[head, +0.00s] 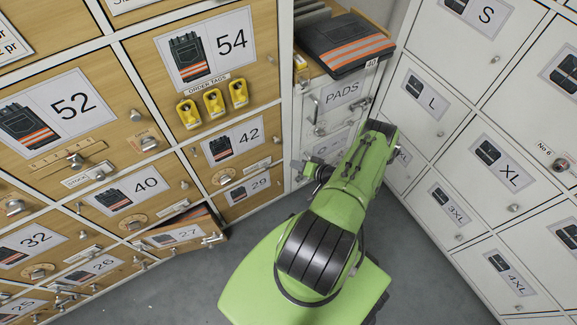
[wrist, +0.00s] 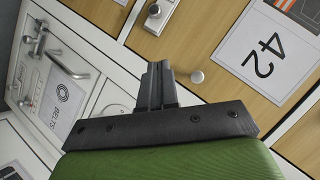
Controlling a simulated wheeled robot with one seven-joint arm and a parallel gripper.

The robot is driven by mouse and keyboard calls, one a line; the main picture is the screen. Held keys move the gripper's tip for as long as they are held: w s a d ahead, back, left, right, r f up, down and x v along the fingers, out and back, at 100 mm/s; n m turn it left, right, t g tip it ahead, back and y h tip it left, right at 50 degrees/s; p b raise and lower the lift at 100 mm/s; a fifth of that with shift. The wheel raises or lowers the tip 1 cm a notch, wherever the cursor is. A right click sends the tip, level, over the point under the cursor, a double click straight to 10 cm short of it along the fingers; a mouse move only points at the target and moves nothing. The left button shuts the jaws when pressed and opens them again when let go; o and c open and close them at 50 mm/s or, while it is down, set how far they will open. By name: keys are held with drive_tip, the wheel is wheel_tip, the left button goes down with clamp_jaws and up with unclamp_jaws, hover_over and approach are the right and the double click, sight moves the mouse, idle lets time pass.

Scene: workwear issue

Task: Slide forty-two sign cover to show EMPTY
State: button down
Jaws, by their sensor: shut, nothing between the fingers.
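The locker door marked 42 (head: 233,141) is wooden, with a number card and a round knob at its right; it also fills the right of the wrist view (wrist: 215,80). A small pale sign plate (head: 258,165) sits low on that door. The wrist view shows this sign (wrist: 153,17) at the top edge, partly cut off, with a small knob on its cover. I cannot read its wording. My gripper (head: 302,167) is shut and empty, right of the door. In the wrist view its fingers (wrist: 157,72) lie short of the sign, apart from it.
A white BELTS door (wrist: 62,100) with a bar handle stands left of my fingers. A PADS door (head: 343,96) is above my arm. Door 27 (head: 180,235) hangs ajar. White lockers (head: 440,105) close in on the right. Grey floor lies below.

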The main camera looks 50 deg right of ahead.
drive_tip(key=b, duration=0.3)
approach(267, 162)
drive_tip(key=w+d, duration=0.2)
drive_tip(key=shift+w+a+f+b, duration=0.45)
drive_tip(key=shift+w+a+f, duration=0.3)
drive_tip(key=shift+a+f, duration=0.1)
drive_tip(key=shift+w+a+f, duration=0.2)
drive_tip(key=shift+a+f, duration=0.1)
drive_tip(key=shift+a, duration=0.05)
drive_tip(key=w+a+p, duration=0.2)
drive_tip(key=a+p, duration=0.1)
drive_tip(key=a, duration=0.3)
drive_tip(key=shift+r, duration=0.1)
